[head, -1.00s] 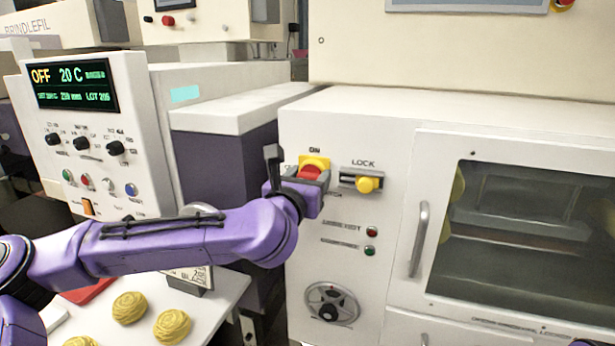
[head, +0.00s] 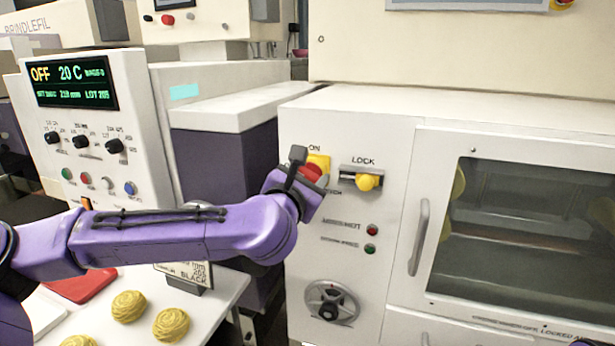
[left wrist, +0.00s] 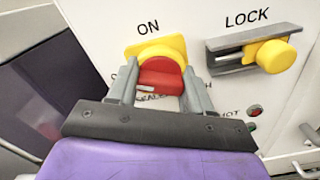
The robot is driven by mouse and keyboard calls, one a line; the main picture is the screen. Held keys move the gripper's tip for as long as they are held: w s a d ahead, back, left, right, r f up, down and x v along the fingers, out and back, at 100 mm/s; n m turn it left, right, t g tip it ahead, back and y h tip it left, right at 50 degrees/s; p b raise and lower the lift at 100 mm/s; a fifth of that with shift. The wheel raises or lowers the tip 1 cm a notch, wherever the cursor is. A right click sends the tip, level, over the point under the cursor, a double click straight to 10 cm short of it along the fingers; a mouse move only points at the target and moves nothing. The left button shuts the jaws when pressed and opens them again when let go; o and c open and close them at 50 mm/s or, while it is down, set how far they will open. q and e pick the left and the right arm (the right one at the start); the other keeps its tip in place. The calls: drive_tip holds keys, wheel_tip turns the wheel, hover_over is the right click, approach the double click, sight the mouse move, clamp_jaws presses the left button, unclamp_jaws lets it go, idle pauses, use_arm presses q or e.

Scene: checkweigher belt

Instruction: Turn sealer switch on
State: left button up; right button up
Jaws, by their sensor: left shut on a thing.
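The sealer switch is a red handle (left wrist: 161,76) on a yellow plate (left wrist: 152,54) on the white machine front, under the word ON. In the head view the red handle (head: 312,172) shows partly behind my gripper. My left gripper (left wrist: 163,92) is shut on the red handle, with one grey finger on each side of it. In the head view my left gripper (head: 312,184) is tilted against the panel. The label below the switch is partly hidden by the gripper. My right gripper cannot be made out.
Right of the switch is a yellow LOCK knob (head: 367,182) on a slide. Two small lamps (head: 371,230) and a handwheel (head: 331,303) sit below. A door handle (head: 419,238) stands out farther right. A control box display (head: 70,84) at left reads OFF, 20 C.

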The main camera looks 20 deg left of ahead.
use_arm(q)
drive_tip(key=m, duration=0.2)
drive_tip(key=shift+r+m, duration=0.1)
drive_tip(key=shift+m, duration=0.3)
drive_tip(key=m+p, duration=0.1)
drive_tip(key=m, duration=0.2)
drive_tip(key=shift+m, duration=0.4)
drive_tip(key=m+p, duration=0.1)
drive_tip(key=m, duration=0.3)
drive_tip(key=shift+m, duration=1)
drive_tip(key=o, duration=1)
drive_tip(key=shift+o, duration=0.2)
